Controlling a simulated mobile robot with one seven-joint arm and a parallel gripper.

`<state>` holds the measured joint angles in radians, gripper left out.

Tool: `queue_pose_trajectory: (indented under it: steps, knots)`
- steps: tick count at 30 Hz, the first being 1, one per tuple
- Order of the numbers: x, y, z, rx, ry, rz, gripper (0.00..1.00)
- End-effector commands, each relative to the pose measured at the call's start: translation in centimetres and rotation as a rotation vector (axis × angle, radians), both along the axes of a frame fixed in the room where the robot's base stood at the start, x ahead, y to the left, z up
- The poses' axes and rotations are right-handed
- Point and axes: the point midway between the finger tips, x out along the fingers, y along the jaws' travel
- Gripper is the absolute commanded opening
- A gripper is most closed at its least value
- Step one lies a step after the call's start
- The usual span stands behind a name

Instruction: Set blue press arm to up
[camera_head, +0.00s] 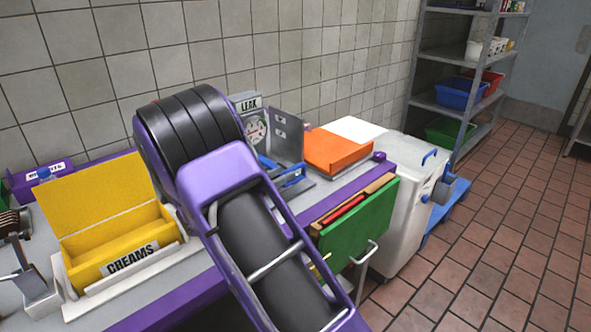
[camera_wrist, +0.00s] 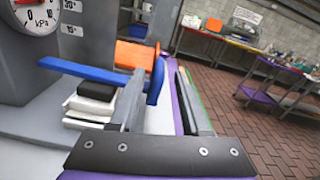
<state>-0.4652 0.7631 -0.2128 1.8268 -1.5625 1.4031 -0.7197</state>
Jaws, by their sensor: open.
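The blue press arm shows in the wrist view (camera_wrist: 85,70) as a flat bar running from the grey press at the left toward my gripper. A blue end piece (camera_wrist: 156,85) shows just right of my left finger, in the gap between the fingers. My gripper (camera_wrist: 170,62) is open, with its two grey fingers apart; I cannot tell whether either touches the blue part. In the head view, the blue press arm (camera_head: 291,178) sits low at the front of the grey press (camera_head: 286,135). My gripper is hidden there behind my purple arm.
A pressure gauge (camera_head: 255,130) under a LEAK sign (camera_head: 249,104) stands left of the press. An orange block (camera_head: 338,150) lies to its right. A yellow CREAMS box (camera_head: 110,235) is at the left. A white cabinet (camera_head: 405,220) and shelves (camera_head: 450,95) stand right.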

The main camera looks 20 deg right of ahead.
Motion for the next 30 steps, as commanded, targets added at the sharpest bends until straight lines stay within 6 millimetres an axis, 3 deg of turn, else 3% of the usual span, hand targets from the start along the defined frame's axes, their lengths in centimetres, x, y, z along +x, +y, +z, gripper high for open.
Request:
queue_pose_trajectory:
  steps: [3,9,21,29,30]
  knots:
    - [0.9,-2.3,-0.1,0.0,0.0,-0.003,0.47]
    - [1.9,-4.5,0.0,0.0,0.0,0.0,0.47]
    - [2.2,-5.3,0.0,0.0,0.0,0.001,0.47]
    - [2.2,-5.2,0.0,0.0,0.0,0.0,0.02]
    - [2.2,-5.2,0.0,0.0,0.0,0.0,0.0]
